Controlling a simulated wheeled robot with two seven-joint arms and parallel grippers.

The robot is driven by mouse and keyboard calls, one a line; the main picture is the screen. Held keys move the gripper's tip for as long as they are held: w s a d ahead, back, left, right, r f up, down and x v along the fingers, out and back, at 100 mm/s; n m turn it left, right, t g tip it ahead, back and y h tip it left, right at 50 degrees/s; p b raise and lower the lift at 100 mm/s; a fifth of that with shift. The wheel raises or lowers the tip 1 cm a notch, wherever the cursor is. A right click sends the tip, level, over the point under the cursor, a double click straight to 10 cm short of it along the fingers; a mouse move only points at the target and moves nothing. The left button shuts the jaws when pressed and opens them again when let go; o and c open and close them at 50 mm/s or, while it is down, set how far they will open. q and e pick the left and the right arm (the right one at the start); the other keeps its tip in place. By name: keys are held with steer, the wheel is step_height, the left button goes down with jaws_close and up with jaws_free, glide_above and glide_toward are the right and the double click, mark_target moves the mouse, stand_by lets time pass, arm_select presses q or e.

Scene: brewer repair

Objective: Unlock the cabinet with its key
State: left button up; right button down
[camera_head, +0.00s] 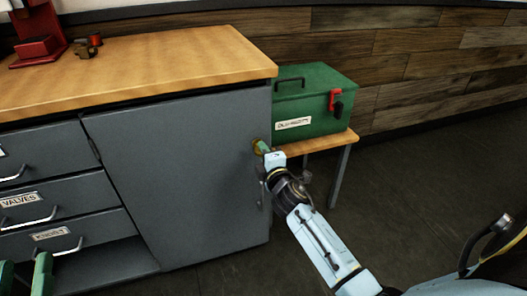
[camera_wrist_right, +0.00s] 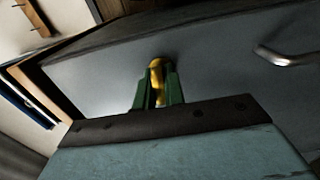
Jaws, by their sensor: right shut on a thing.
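The grey cabinet has a closed door (camera_head: 180,185) under a wooden top. My right gripper (camera_head: 264,151) is at the upper right edge of this door. It is shut on the brass key (camera_wrist_right: 156,72), held between its green fingers (camera_wrist_right: 158,95) in the right wrist view. The key's far end meets the grey door face. The lock is hidden, so I cannot tell how deep the key sits or whether it is turned. The green fingers of my left gripper (camera_head: 24,266) show at the bottom left, spread apart with nothing visible between them.
Drawers with labels (camera_head: 50,234) and handles are left of the door. A metal handle (camera_wrist_right: 285,56) shows in the right wrist view. A green toolbox (camera_head: 315,100) stands on a small table (camera_head: 325,144) to the right. A red stand (camera_head: 38,38) and small parts (camera_head: 88,46) sit on the worktop.

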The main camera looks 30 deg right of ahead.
stand_by(0.4)
steer(key=c, duration=1.5)
jaws_free()
arm_select(q)
steer(key=shift+d+r, duration=0.1)
steer(key=shift+r, duration=0.1)
